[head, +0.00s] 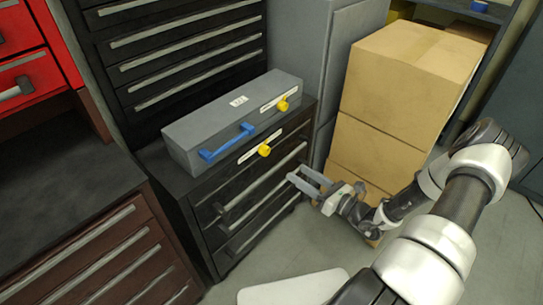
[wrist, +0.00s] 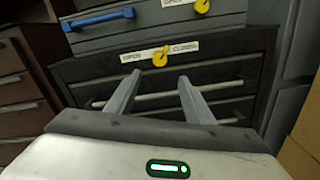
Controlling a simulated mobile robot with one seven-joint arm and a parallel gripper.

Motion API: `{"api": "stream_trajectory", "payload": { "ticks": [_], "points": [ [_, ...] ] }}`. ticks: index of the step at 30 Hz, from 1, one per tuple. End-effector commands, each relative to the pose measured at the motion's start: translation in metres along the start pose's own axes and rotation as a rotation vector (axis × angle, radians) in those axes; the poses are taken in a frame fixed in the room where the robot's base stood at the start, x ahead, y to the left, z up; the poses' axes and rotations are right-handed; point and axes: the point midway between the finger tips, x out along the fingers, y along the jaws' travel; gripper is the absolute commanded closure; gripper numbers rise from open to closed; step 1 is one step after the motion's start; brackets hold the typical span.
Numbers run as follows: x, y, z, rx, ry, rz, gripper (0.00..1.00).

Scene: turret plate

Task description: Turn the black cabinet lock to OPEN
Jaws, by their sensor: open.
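The black cabinet (head: 218,205) has a yellow lock knob (head: 264,150) high on its front. In the wrist view the knob (wrist: 160,58) sits just below a white label (wrist: 160,52). The label appears to read OPEN at left and CLOSED at right. The knob's narrow part seems to point up, slightly right; its exact setting is hard to tell. My gripper (head: 295,173) is open and empty, in front of the cabinet and apart from the knob. In the wrist view its fingers (wrist: 158,79) point at the cabinet front, with the knob beyond and between them.
A grey box (head: 215,115) with a blue handle (head: 226,142) and its own yellow knob (head: 283,105) rests on the cabinet. Long drawer handles cross the cabinet front below the lock. Cardboard boxes (head: 385,105) stand at right. The floor (head: 320,235) before the cabinet shows free room.

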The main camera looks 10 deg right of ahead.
Motion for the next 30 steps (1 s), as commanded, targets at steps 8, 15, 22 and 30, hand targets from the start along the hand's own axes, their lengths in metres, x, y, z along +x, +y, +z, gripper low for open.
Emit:
{"api": "stream_trajectory", "payload": {
  "ticks": [8,15,22,30],
  "points": [
    [0.063,0.001,-0.002,-0.001,0.001,0.005,0.52],
    [0.110,0.002,-0.001,-0.001,0.000,0.004,0.52],
    [0.132,0.001,-0.001,0.000,0.001,0.003,0.52],
    [0.135,0.001,0.000,0.000,0.001,0.002,0.52]
  ]
}}
